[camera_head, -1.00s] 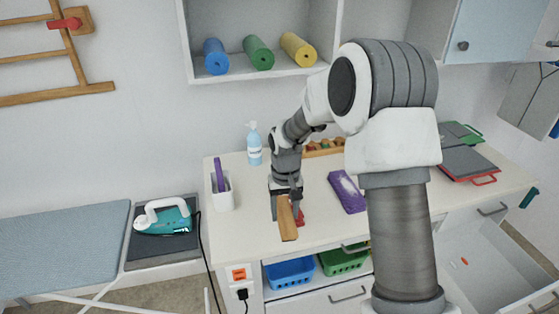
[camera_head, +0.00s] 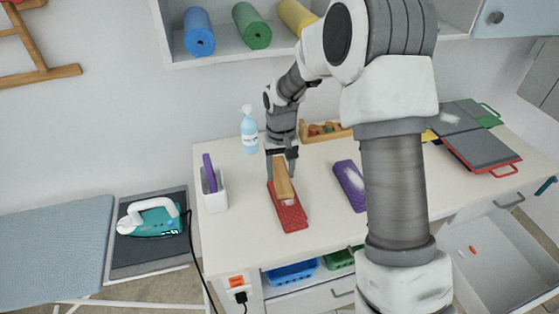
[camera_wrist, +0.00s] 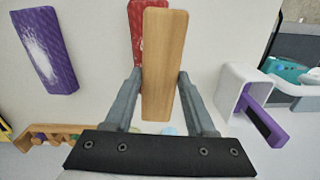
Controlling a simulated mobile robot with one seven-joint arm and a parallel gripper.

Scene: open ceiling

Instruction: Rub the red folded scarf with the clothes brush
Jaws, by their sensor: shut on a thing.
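The red folded scarf (camera_head: 290,216) lies flat on the white table, in the middle of the head view. The clothes brush (camera_head: 282,181) has a wooden back and is held over the scarf's far half. Its bristles are hidden, so I cannot tell whether it touches the scarf. My gripper (camera_head: 282,160) is shut on the brush, with a finger on either side. In the wrist view the brush (camera_wrist: 164,65) stands between the fingers (camera_wrist: 160,85) and covers much of the scarf (camera_wrist: 137,20).
A purple folded cloth (camera_head: 350,184) with a whitish patch lies to the right. A white holder (camera_head: 214,192) with a purple item stands left, a spray bottle (camera_head: 249,132) behind. A wooden rack (camera_head: 325,130) is at the back. An iron (camera_head: 150,217) rests off the table, left.

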